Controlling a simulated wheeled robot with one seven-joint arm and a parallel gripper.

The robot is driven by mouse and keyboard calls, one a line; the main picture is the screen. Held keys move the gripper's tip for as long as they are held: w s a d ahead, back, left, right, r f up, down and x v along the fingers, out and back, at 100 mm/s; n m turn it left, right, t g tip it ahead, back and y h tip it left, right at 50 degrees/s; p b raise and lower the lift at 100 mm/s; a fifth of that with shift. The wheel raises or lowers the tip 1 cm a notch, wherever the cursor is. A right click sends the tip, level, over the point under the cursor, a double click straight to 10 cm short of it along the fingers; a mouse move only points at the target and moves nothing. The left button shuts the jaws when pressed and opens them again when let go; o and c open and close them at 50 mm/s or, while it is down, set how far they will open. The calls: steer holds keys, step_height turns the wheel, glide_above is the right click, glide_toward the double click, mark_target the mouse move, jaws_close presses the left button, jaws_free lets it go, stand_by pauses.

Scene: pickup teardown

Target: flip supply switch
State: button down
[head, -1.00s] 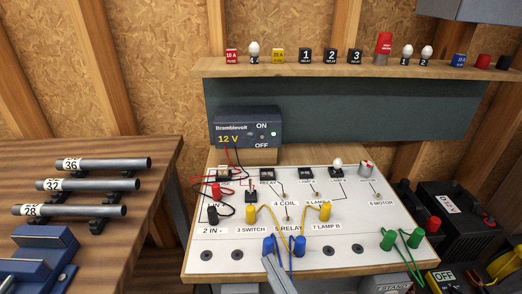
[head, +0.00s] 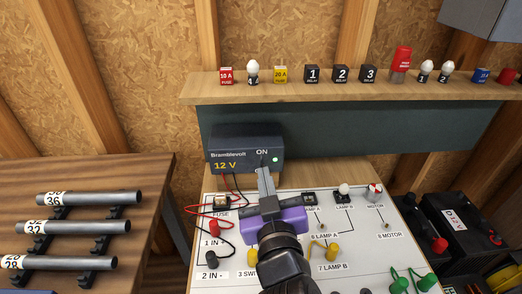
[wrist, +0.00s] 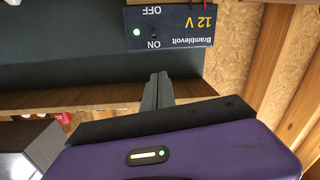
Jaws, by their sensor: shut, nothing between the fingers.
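The supply (head: 230,143) is a dark blue-grey box labelled Bramblevolt 12 V, standing at the back of the board. Its face also shows upside down in the wrist view (wrist: 188,36), with ON and OFF marks. A green light glows beside them. In the head view my gripper (head: 262,172) covers the OFF mark and part of the switch area. In the wrist view its fingertips (wrist: 158,78) are shut and empty, just short of the ON edge of the face. I cannot tell whether they touch the supply. The switch lever's position is not clear.
The board (head: 340,275) with lamps, plugs and wires lies under my arm. A shelf (head: 300,90) with fuses, relays and bulbs runs above and behind the supply. Metal tubes (head: 85,228) lie on the left table. A black battery (head: 455,222) stands at right.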

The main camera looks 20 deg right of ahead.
steer(key=shift+w, duration=0.1)
steer(key=p+x, duration=0.1)
steer(key=x, duration=0.4)
steer(key=p+x, duration=0.1)
steer(key=x, duration=0.4)
steer(key=shift+d+r, duration=0.15)
steer(key=f, duration=0.1)
steer(key=s+f, duration=0.1)
steer(key=f, duration=0.1)
steer(key=shift+s, duration=0.2)
steer(key=shift+s+d+f, duration=0.1)
steer(key=shift+s+f, duration=0.05)
steer(key=shift+f, duration=0.25)
steer(key=shift+f, duration=0.1)
steer(key=f+b+v, duration=0.1)
steer(key=b+v, duration=0.4)
steer(key=v, duration=0.3)
steer(key=shift+s+f, duration=0.15)
steer(key=shift+f, duration=0.2)
stand_by(0.4)
